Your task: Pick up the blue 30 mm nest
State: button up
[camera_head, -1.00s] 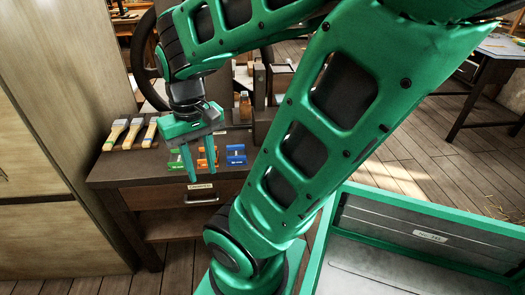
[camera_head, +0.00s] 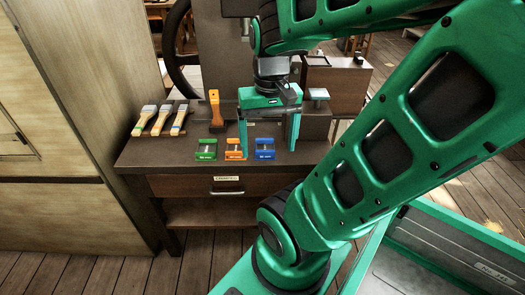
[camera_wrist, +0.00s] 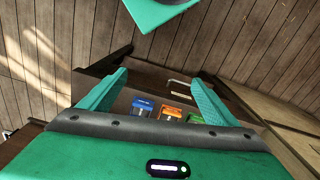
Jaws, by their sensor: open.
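The blue nest (camera_head: 265,149) sits on the dark bench top, at the right end of a row of three nests. An orange nest (camera_head: 234,149) and a green nest (camera_head: 206,149) stand to its left. My gripper (camera_head: 267,148) is open and empty, fingers pointing down, close to the blue nest in the head view; the gap in height is hard to judge. In the wrist view the blue nest (camera_wrist: 142,107) shows between the open fingers (camera_wrist: 158,80), nearer the left one, with the orange nest (camera_wrist: 171,112) and green nest (camera_wrist: 195,118) to its right.
Several brushes (camera_head: 160,120) lie at the bench's left, and an orange-handled tool (camera_head: 214,108) stands behind the nests. The dark press column (camera_head: 222,60) and handwheel (camera_head: 180,50) rise behind. A drawer (camera_head: 215,186) is below the bench edge.

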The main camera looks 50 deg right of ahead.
jog(key=w+d+f+m, duration=0.2)
jog(key=w+d+m, duration=0.5)
jog(key=m, duration=1.3)
send_over(265, 148)
jog(key=f, duration=0.9)
jog(key=shift+s+d+f, duration=0.25)
jog(key=shift+s+f, duration=0.05)
jog(key=shift+s, duration=0.05)
jog(key=shift+w+a+f, duration=0.15)
jog(key=shift+w+f, duration=0.05)
jog(key=shift+f, duration=1.15)
jog(key=shift+w+a+f, duration=0.1)
jog(key=shift+w+f, duration=0.1)
jog(key=shift+f, duration=1.15)
jog(key=c, duration=1.5)
jog(key=shift+r, duration=0.15)
